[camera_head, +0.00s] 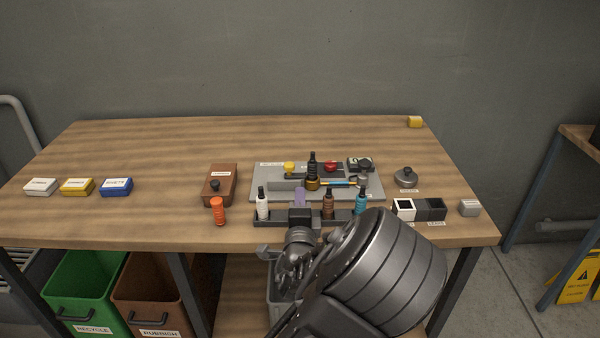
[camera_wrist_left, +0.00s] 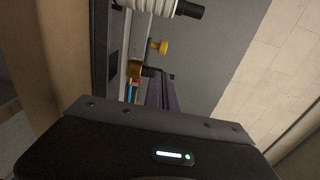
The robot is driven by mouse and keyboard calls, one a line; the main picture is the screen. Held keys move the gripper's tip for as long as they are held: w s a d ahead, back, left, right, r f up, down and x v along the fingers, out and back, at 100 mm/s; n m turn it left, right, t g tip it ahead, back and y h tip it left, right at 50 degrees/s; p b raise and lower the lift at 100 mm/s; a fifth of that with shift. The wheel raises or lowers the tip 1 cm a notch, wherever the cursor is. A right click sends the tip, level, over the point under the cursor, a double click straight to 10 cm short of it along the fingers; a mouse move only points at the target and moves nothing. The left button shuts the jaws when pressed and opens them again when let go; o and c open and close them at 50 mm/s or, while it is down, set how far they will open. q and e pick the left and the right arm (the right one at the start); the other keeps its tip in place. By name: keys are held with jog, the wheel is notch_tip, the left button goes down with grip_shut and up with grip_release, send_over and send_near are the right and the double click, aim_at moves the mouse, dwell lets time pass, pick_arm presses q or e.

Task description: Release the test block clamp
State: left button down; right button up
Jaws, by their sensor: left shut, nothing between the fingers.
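A grey fixture board (camera_head: 260,190) lies mid-table. On it are a grey bar block (camera_head: 285,184), a yellow knob (camera_head: 289,167), a red knob (camera_head: 330,166) and a black-topped amber piece (camera_head: 312,182). I cannot tell which part is the clamp. My left gripper (camera_head: 299,195) is shut and empty, its purple fingers at the board's front edge. In the left wrist view the shut fingers (camera_wrist_left: 161,92) are near the amber piece (camera_wrist_left: 135,68), with the yellow knob (camera_wrist_left: 159,47) beyond. My arm hides part of the table's front. My right gripper is not in view.
A dark rack with a white bottle (camera_head: 263,205), a brown bottle (camera_head: 328,204) and a teal bottle (camera_head: 361,202) flanks the gripper. A brown box (camera_head: 219,186) and an orange bottle (camera_head: 218,211) stand left. A round grey weight (camera_head: 405,178) sits right.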

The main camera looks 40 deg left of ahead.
aim_at(286, 170)
pick_arm(q)
jog(key=shift+x, duration=5.1)
jog(key=shift+s, duration=0.1)
jog(key=shift+a, duration=0.1)
jog(key=shift+s+a, duration=1.1)
jog(key=shift+a, duration=0.25)
jog(key=shift+f, duration=0.1)
